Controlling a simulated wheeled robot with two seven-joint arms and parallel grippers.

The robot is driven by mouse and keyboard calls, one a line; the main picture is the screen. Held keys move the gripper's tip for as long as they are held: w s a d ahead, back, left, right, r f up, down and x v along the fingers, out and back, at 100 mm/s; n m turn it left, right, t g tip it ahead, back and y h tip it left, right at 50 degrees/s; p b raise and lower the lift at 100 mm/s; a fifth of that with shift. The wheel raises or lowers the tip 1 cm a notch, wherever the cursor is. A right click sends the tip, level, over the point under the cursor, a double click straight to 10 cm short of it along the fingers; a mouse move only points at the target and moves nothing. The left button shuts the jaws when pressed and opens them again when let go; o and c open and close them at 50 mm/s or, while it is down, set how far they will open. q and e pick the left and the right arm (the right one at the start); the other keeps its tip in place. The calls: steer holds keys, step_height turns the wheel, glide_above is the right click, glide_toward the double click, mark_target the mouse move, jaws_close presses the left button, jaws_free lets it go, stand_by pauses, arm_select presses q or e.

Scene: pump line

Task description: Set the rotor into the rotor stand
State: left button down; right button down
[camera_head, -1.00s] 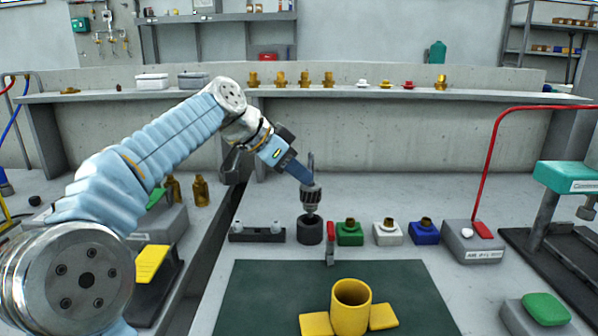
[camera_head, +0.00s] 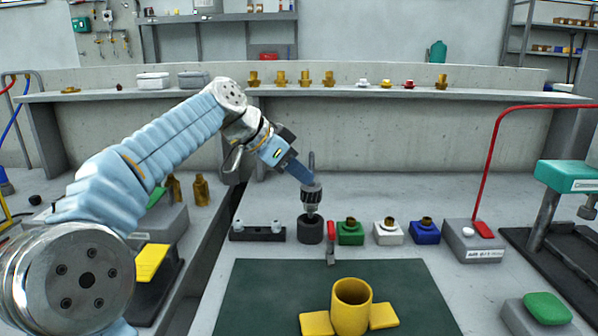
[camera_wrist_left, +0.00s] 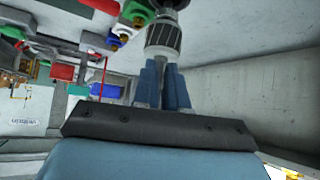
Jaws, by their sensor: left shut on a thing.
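The rotor (camera_head: 311,198) is a grey-metal part with a ribbed dark drum and a thin shaft, held roughly upright. My left gripper (camera_head: 308,180) is shut on its upper shaft. The rotor's lower end is right over the dark round block (camera_head: 310,231), which looks like the rotor stand. Whether the tip is inside the block's opening or just above it cannot be told. In the left wrist view the blue fingers (camera_wrist_left: 163,88) close on the shaft below the ribbed drum of the rotor (camera_wrist_left: 163,36). My right gripper is not in view.
A black rail with silver posts (camera_head: 257,233) stands left of the block. Green (camera_head: 350,237), white (camera_head: 388,236) and blue (camera_head: 424,235) fixtures stand right. A red-handled tool (camera_head: 331,250) lies in front. A yellow housing (camera_head: 351,308) stands on the green mat (camera_head: 265,285).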

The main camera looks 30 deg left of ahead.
mark_target(301, 195)
arm_select(q)
steer(key=shift+f, duration=0.15)
steer(key=shift+f+b, duration=0.35)
steer(key=shift+b, duration=0.15)
steer(key=shift+f+b, duration=1.55)
steer(key=shift+f, duration=0.25)
stand_by(0.7)
steer(key=c, duration=0.8)
jaws_free()
